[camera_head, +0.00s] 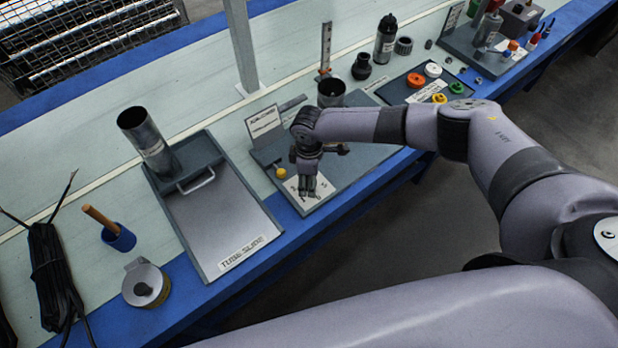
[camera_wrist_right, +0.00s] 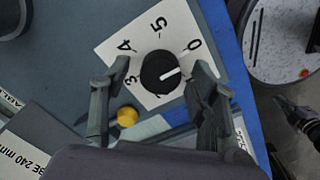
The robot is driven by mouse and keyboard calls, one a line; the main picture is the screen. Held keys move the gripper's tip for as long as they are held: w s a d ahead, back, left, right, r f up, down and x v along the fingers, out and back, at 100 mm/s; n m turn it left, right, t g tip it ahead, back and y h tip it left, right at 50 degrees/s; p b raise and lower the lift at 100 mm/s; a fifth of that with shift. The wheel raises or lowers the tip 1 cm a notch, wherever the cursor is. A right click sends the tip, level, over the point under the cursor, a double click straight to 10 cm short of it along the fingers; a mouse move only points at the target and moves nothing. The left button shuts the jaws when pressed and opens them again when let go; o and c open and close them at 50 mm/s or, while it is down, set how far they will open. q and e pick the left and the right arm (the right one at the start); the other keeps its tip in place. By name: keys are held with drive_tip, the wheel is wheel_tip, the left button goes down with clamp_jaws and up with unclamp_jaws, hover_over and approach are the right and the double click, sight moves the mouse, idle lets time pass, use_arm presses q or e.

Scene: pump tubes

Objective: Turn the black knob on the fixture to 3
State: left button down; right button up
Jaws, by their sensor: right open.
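The black knob (camera_wrist_right: 160,72) sits on a white dial card (camera_wrist_right: 112,46) in the right wrist view. Its white pointer line points right, a little below the 0. The 3 is on the knob's left, with 4 and 5 above; other marks are partly hidden by the fingers. My right gripper (camera_wrist_right: 160,75) is open, with one finger on each side of the knob in the picture and gaps between. In the head view my right gripper (camera_head: 308,190) points down over the front of the grey fixture plate (camera_head: 348,168), hiding the knob.
A yellow button (camera_wrist_right: 127,117) sits close to the left finger; it also shows in the head view (camera_head: 281,173). A tube slide tray (camera_head: 225,215) lies left of the fixture. An upright gauge (camera_head: 325,48) and a dark cup (camera_head: 331,92) stand behind. The blue bench edge is in front.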

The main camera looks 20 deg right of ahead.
drive_tip(key=shift+c, duration=0.5)
drive_tip(key=c, duration=1.1)
drive_tip(key=shift+o, duration=0.2)
